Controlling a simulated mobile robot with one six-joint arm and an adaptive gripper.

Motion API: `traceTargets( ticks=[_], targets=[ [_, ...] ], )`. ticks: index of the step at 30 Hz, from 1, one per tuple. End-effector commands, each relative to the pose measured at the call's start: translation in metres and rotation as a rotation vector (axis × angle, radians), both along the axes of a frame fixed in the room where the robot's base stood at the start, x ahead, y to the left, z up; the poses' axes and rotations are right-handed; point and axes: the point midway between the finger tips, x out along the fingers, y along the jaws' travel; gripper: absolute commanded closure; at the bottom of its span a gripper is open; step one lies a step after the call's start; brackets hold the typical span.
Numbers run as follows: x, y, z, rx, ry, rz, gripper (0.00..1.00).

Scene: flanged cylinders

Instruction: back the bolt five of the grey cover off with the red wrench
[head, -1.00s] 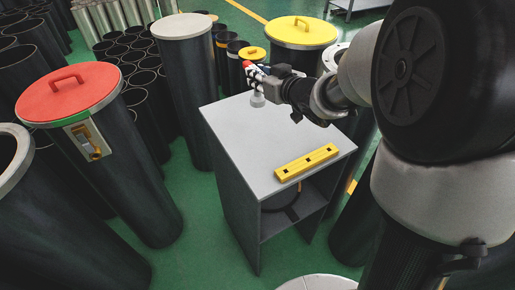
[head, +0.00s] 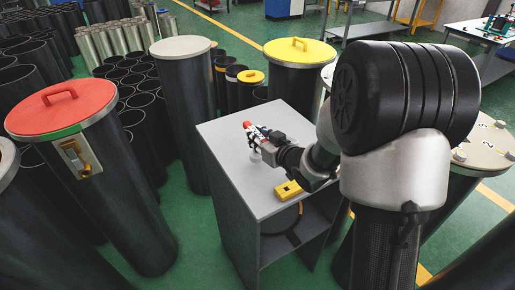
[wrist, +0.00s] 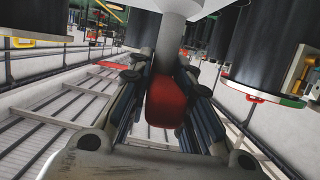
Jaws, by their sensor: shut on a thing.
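My gripper (head: 262,140) is shut on the red wrench (head: 250,126) above the grey cabinet top, left of my arm. In the wrist view, the red grip (wrist: 166,102) lies between the fingers, with a grey shaft (wrist: 178,8) beyond it. In the head view, the wrench's pale socket end (head: 255,156) hangs downward; whether it touches the cabinet cannot be told. A greyish-beige cover (head: 484,158) with dark numbers and bolts (head: 460,155) shows at the far right, partly behind my arm. Bolt five cannot be made out surely.
The grey cabinet (head: 222,134) carries a yellow block (head: 288,189), partly behind my arm. A red-lidded cylinder (head: 62,106) stands left, a pale-lidded one (head: 181,47) behind, and a yellow-lidded one (head: 300,51) at the back. Green floor (head: 185,235) is free left of the cabinet.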

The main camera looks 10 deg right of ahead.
Motion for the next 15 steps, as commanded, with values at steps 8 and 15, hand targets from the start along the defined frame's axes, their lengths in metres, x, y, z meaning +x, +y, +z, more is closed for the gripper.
traceTargets(
  ticks=[8, 15],
  targets=[
    [0.000, 0.000, -0.034, 0.001, -0.001, 0.000, 1.00],
    [0.000, 0.000, -0.033, 0.000, -0.001, 0.000, 1.00]
  ],
)
